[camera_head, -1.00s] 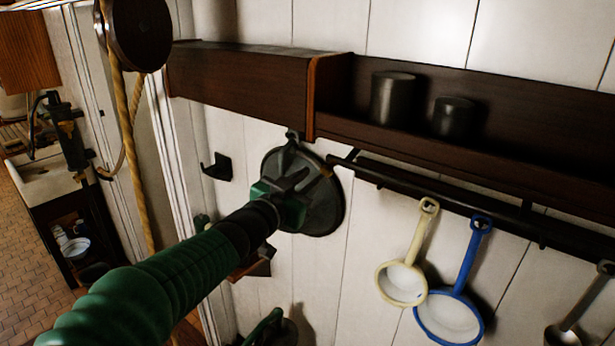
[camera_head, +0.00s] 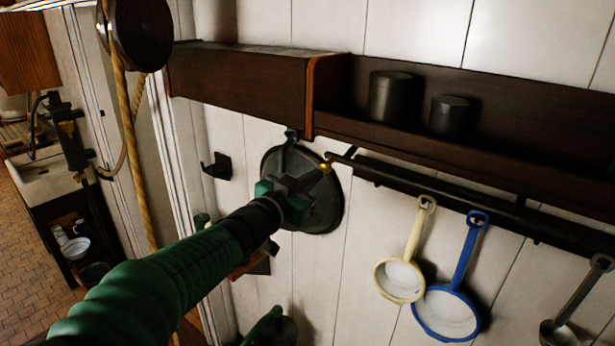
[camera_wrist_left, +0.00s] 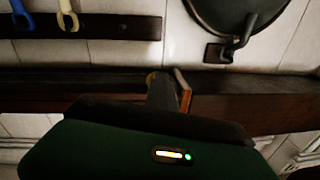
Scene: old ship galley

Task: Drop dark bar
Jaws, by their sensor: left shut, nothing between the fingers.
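The dark bar (camera_head: 400,184) runs under the wooden shelf, along the white plank wall, with ladles hanging from it. My left gripper (camera_head: 312,182) is shut with nothing in it, in front of the dark round pan (camera_head: 322,212) near the bar's left end. A small brass-coloured tip shows beside the fingers; I cannot tell what it belongs to. In the left wrist view, a dark strip with utensil handles (camera_wrist_left: 85,26) shows at upper left, and my gripper (camera_wrist_left: 165,88) is partly hidden by its own housing. My right gripper is not in view.
A brown shelf (camera_head: 240,85) holds two dark canisters (camera_head: 390,97). A cream ladle (camera_head: 400,280) and a blue-rimmed one (camera_head: 446,312) hang at the right. A pulley with rope (camera_head: 138,30) hangs at the left, near my arm.

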